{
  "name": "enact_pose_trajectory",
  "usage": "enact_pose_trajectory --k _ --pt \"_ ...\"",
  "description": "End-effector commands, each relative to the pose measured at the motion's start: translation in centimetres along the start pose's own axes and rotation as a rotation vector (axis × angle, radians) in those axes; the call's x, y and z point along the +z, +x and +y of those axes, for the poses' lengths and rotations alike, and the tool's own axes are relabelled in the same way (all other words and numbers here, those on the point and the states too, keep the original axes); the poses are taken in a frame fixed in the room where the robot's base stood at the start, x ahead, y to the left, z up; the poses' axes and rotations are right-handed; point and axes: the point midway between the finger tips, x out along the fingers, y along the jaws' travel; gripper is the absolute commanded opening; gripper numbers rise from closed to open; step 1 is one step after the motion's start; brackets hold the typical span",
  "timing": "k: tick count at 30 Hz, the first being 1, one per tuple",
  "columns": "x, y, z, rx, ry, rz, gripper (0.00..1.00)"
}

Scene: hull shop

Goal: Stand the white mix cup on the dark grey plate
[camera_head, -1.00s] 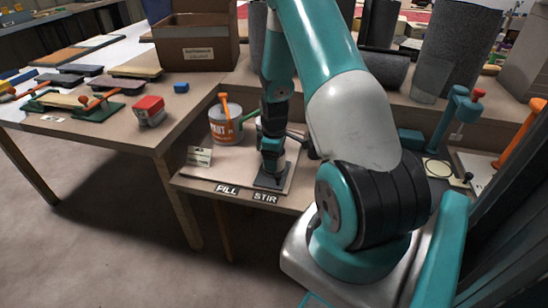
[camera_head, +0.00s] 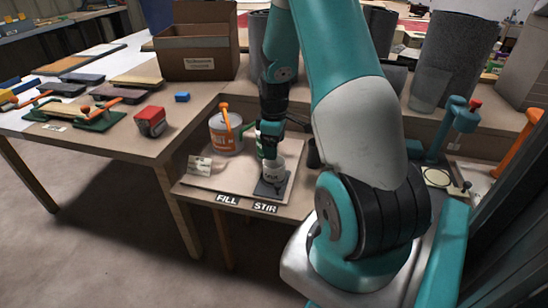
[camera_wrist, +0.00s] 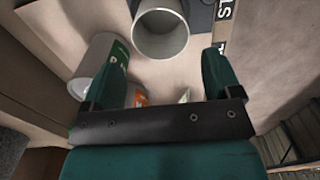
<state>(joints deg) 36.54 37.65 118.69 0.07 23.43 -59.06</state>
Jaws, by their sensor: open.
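The white mix cup (camera_head: 271,172) stands upright on the dark grey plate (camera_head: 264,190), beside the STIR label. In the wrist view the cup (camera_wrist: 161,32) is seen from above, open and apparently empty, with part of the dark plate (camera_wrist: 203,14) beyond it. My gripper (camera_head: 270,150) is just above the cup in the head view. In the wrist view my gripper (camera_wrist: 162,72) is open, with a finger to either side and nothing between the fingers. The cup is clear of both fingers there.
A green and white can (camera_wrist: 98,66) stands close to the left finger. A grey can with an orange label (camera_head: 225,135) is at the back left of the board. A red box (camera_head: 150,122) is on the left table.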

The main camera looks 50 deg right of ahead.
Motion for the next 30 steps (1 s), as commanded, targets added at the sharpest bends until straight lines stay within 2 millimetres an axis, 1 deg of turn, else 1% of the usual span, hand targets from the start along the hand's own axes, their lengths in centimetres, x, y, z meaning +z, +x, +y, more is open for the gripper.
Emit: enact_pose_trajectory --k 1,4,7,12,14,16,17,18,20,21,23,24,26,27,30 --pt "0.0 -1.1 0.0 0.002 0.000 0.001 0.84" --pt "0.0 -2.3 0.0 0.001 0.000 0.001 0.84" --pt "0.0 -3.0 0.0 0.000 0.000 0.000 0.84" --pt "-0.2 -3.6 -0.3 -0.001 -0.003 0.003 0.84" --pt "-1.2 -4.3 -1.2 -0.002 -0.010 0.014 0.84" --pt "-3.2 -6.0 -3.5 -0.007 -0.022 0.043 0.84" --pt "-4.2 -7.1 -5.0 -0.012 -0.030 0.058 0.84" --pt "-5.8 -8.6 -7.6 -0.023 -0.041 0.083 0.84" --pt "-7.8 -11.2 -12.4 -0.051 -0.063 0.123 0.84" --pt "-8.6 -12.9 -16.0 -0.075 -0.079 0.147 0.84" --pt "-9.0 -15.3 -21.6 -0.119 -0.105 0.175 0.84" --pt "-8.7 -16.7 -25.2 -0.149 -0.123 0.187 0.84" --pt "-7.5 -18.3 -30.0 -0.195 -0.150 0.197 0.84" --pt "-6.5 -19.2 -32.7 -0.222 -0.167 0.198 0.84" --pt "-3.6 -20.6 -37.6 -0.277 -0.200 0.192 0.84"
